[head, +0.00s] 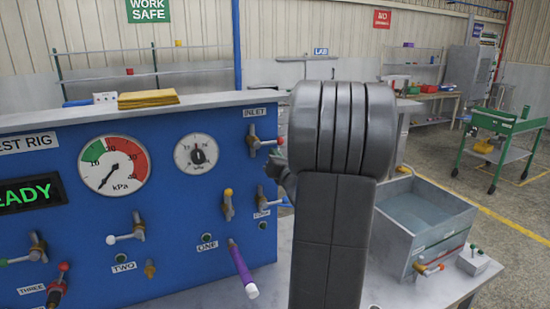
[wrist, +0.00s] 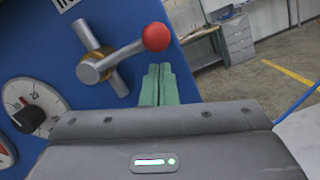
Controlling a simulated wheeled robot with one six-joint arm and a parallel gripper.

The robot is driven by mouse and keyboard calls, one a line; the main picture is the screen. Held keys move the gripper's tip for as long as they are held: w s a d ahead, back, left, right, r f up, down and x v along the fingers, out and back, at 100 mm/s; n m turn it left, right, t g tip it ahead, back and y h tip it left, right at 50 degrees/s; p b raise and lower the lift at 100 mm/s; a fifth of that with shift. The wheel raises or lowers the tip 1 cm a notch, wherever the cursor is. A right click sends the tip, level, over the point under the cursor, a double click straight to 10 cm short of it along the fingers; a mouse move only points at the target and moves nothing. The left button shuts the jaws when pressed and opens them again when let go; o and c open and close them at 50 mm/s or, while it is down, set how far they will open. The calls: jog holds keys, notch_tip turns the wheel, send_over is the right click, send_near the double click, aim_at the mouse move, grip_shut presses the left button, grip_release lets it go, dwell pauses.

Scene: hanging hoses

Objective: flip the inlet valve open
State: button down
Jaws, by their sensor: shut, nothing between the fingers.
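The inlet valve (head: 256,141) sits at the upper right of the blue panel under an INLET label (head: 254,112). Its metal lever ends in a red ball (head: 280,140) and points right, across its short pipe. In the wrist view the lever (wrist: 120,56) and red ball (wrist: 156,37) show large. My gripper's green fingers (wrist: 157,85) are together and empty, just below the red ball, with a small gap seen in the picture. In the head view my arm hides most of the gripper.
The blue panel (head: 170,240) carries gauges, several other valves and a purple hose (head: 242,268) on the port by ONE. A grey open tank (head: 425,215) stands right of my arm. A green cart (head: 505,130) is farther back on open floor.

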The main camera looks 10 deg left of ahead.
jog(key=shift+s+d+r, duration=0.15)
jog(key=shift+d+r, duration=0.25)
jog(key=shift+r, duration=0.25)
